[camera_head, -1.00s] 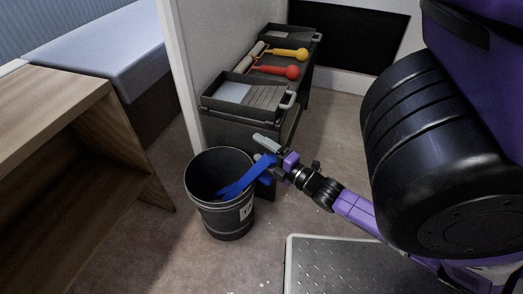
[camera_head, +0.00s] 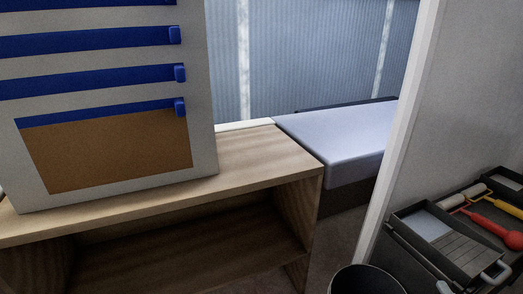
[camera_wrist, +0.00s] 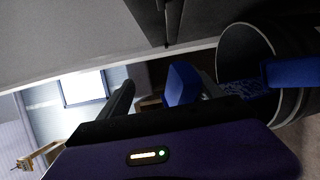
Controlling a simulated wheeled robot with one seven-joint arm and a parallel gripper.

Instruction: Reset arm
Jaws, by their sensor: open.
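My gripper (camera_wrist: 165,92) shows in the wrist view as dark fingers standing apart above the purple wrist housing. A blue piece (camera_wrist: 182,84) shows close to the fingers; I cannot tell whether it touches them. A black bucket (camera_wrist: 228,42) is at the right of the wrist view, with a blue item (camera_wrist: 288,72) at its mouth. In the head view only the bucket's upper part (camera_head: 366,280) shows at the bottom edge. The arm is mostly out of the head view.
A wooden bench (camera_head: 250,172) with an open shelf carries a grey cabinet (camera_head: 205,150) with blue-edged slots. A padded berth (camera_head: 340,140) lies behind. A white partition edge (camera_head: 402,130) stands right of it. Paint trays (camera_head: 440,240), a red tool (camera_head: 500,232) and a yellow tool (camera_head: 508,206) are at right.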

